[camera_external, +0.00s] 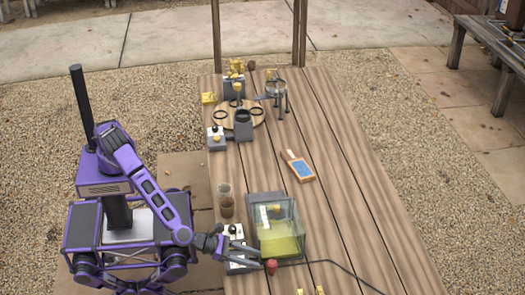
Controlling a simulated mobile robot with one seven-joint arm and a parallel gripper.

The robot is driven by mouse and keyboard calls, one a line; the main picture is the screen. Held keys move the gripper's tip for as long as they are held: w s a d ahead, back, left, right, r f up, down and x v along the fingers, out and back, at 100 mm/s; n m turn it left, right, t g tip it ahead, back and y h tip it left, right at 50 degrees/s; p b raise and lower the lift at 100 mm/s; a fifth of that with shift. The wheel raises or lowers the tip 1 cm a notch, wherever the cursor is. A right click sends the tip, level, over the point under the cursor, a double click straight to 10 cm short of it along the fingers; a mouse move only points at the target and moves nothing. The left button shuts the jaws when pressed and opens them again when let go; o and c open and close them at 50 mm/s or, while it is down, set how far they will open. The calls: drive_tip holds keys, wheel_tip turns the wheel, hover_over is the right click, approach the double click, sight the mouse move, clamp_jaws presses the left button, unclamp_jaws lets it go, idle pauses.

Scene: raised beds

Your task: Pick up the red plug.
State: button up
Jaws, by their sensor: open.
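The red plug (271,267) is a small red knob-like piece on the wooden table, just in front of the glass tank. A dark cable runs off to its right. My gripper (256,257) is open, with its two fingers reaching right over a white and dark box at the table's left edge. The fingertips are close to the left of the red plug. I cannot tell their exact height or whether they touch it.
A glass tank (284,205) with yellow contents stands just behind the plug. Two brown cups (226,207) and a white box (234,232) are at the left edge. Small yellow pieces (320,291) lie in front. The table's right side is mostly clear.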

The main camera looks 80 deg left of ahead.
sight(272, 273)
drive_tip(key=x, duration=0.4)
drive_tip(key=shift+w+f, duration=0.1)
drive_tip(key=shift+w, duration=0.15)
clamp_jaws()
